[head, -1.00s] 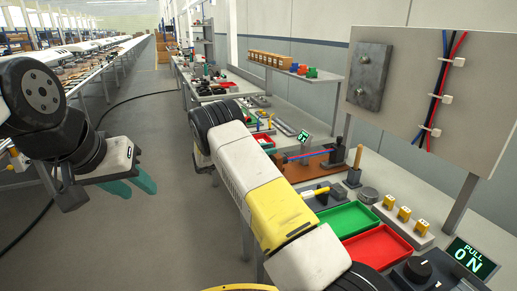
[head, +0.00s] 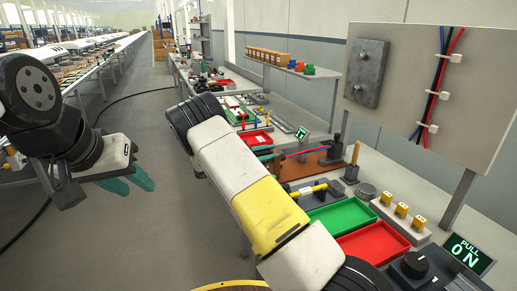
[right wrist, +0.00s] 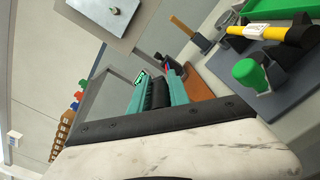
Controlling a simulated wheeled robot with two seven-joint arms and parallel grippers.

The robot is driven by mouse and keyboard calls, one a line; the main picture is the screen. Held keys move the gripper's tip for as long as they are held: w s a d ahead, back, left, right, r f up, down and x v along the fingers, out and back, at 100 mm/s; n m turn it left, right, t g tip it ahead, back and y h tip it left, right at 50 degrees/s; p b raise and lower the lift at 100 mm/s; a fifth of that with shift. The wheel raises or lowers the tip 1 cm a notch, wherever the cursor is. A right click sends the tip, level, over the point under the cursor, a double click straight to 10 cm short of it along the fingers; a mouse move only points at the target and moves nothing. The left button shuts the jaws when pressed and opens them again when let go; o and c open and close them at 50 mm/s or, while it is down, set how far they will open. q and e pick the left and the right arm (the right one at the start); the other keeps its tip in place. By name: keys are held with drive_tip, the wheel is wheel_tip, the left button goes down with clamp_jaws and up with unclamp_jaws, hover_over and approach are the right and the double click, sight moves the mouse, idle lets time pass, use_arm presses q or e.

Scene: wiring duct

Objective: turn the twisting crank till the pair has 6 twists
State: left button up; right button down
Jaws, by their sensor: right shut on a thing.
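The twisting fixture is a brown board (head: 297,167) on the bench, with a red and blue wire pair (head: 318,150) stretched above it to a dark post. A small green-lit counter (head: 301,133) stands behind it; its digits are too small to read surely. My right gripper (right wrist: 160,95) is shut on a black cylindrical crank handle (right wrist: 160,93), which shows between its teal fingers. In the head view my right arm hides most of the crank. My left gripper (head: 131,183) hangs open and empty over the floor, left of the bench.
A green tray (head: 343,218) and a red tray (head: 373,244) lie in front of the fixture. A yellow-handled tool (head: 306,190) and yellow blocks (head: 401,210) are near. A panel (head: 405,90) with clipped cables stands right. A "PULL 0 N" display (head: 467,254) stands front right.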

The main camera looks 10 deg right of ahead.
drive_tip(key=shift+s+m, duration=0.1)
drive_tip(key=shift+m, duration=0.3)
drive_tip(key=c, duration=1.3)
unclamp_jaws()
drive_tip(key=shift+f, duration=0.1)
drive_tip(key=s+a, duration=0.1)
drive_tip(key=a, duration=0.6)
drive_tip(key=shift+s+a, duration=0.3)
drive_tip(key=shift+a, duration=0.1)
drive_tip(key=shift+c, duration=0.2)
